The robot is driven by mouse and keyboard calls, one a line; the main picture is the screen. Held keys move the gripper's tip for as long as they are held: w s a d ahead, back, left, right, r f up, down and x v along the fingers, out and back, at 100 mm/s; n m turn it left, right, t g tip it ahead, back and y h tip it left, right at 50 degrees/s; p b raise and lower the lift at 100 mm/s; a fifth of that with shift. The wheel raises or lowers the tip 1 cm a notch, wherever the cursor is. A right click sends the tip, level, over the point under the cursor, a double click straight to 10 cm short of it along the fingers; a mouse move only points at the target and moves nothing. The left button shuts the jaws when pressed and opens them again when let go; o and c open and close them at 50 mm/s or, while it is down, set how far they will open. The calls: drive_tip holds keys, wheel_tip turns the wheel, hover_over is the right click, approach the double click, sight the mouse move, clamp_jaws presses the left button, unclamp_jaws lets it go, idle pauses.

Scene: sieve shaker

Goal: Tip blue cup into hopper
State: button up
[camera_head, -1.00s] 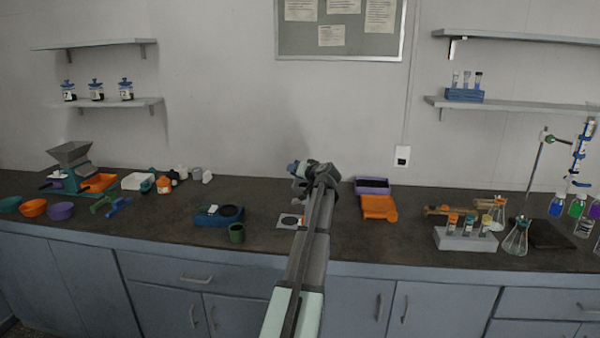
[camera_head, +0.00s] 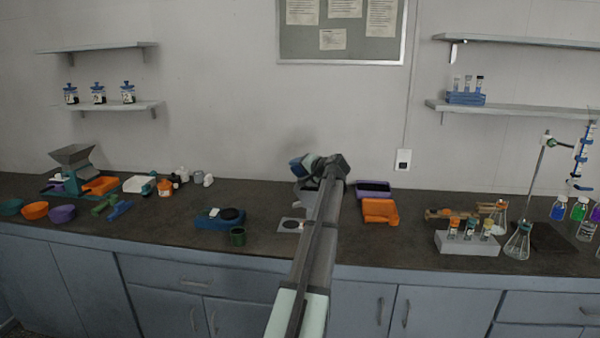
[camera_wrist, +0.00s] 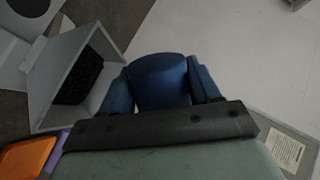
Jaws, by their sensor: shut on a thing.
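My gripper (camera_head: 303,165) is raised above the middle of the bench and shut on the blue cup (camera_wrist: 160,82), which sits between its blue fingers in the wrist view. In the head view the cup (camera_head: 296,162) is small, and its tilt is hard to tell. A pale grey, open box-like hopper with a dark inside (camera_wrist: 75,75) lies left of the cup in the wrist view, apart from it. In the head view this part is mostly hidden behind my arm. Another grey hopper (camera_head: 72,154) tops the green machine at the far left.
A white plate with a dark disc (camera_head: 291,225) lies below my gripper. Glassware and a tube rack (camera_head: 466,242) stand farther right.

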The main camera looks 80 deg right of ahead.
drive_tip(key=shift+s+d+r+m+t+y, duration=0.15)
drive_tip(key=shift+r+m+t+y, duration=0.25)
drive_tip(key=shift+m, duration=0.35)
drive_tip(key=shift+s+d+r+m+t+y, duration=0.15)
drive_tip(key=shift+r+m+t+y, duration=0.25)
drive_tip(key=shift+m, duration=0.35)
drive_tip(key=shift+s+d+r+m+t+y, duration=0.2)
drive_tip(key=shift+r+m+t, duration=0.15)
drive_tip(key=shift+m, duration=0.45)
drive_tip(key=shift+s+d+r+m+t+y, duration=0.15)
drive_tip(key=shift+r+m+t, duration=0.15)
drive_tip(key=shift+m, duration=0.5)
drive_tip(key=shift+w, duration=0.1)
drive_tip(key=n, duration=0.1)
drive_tip(key=a+n+g, duration=0.1)
drive_tip(key=shift+w+f+n, duration=0.15)
drive_tip(key=shift+w+n, duration=0.15)
drive_tip(key=shift+w, duration=0.1)
drive_tip(key=shift+d+h, duration=0.1)
drive_tip(key=shift+h, duration=0.35)
drive_tip(key=shift+w+a+n+g+h, duration=0.15)
drive_tip(key=shift+n+g+h, duration=0.15)
drive_tip(key=shift+n, duration=0.3)
drive_tip(key=shift+a+n+g+h, duration=0.2)
drive_tip(key=shift+n+g, duration=0.15)
drive_tip(key=shift+n, duration=0.25)
drive_tip(key=shift+d+n+g, duration=0.1)
drive_tip(key=shift+n+g, duration=0.2)
drive_tip(key=shift+n, duration=0.3)
